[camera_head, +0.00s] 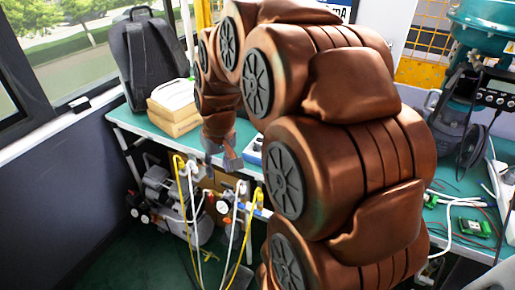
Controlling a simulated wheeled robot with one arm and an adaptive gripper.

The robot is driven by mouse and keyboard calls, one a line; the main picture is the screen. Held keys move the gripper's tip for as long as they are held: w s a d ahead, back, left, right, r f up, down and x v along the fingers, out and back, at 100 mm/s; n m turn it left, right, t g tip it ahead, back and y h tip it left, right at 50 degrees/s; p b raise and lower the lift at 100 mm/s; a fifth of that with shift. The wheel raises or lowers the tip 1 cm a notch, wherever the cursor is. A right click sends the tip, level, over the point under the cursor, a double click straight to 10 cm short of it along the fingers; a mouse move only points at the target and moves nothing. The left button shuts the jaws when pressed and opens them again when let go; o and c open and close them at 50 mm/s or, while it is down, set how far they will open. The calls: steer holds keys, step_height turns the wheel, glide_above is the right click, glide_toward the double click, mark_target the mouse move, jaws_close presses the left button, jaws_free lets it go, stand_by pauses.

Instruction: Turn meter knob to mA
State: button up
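My gripper (222,158) hangs at the end of my copper-coloured arm, over the front edge of the green-topped bench. Its grey fingers look apart, with nothing visible between them. A blue-and-white object (253,151) lies just right of the gripper, mostly hidden behind my arm. I cannot tell whether it is the meter. No meter knob or mA mark can be made out.
The green bench (143,123) holds a backpack (150,62) and stacked boxes (173,105). A device with a display (495,92), a teal machine and loose wires are at right.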

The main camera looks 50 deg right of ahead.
steer(key=w+d+f+m+t+b, duration=0.15)
steer(key=w+d, duration=0.25)
steer(key=d, duration=0.5)
steer(key=m+h+b, duration=0.1)
steer(key=h+b, duration=0.1)
glide_toward(258, 144)
steer(key=f, duration=0.1)
steer(key=shift+t, duration=0.25)
steer(key=shift+p+x, duration=0.85)
steer(key=shift+x, duration=2.9)
jaws_close()
steer(key=shift+s, duration=0.1)
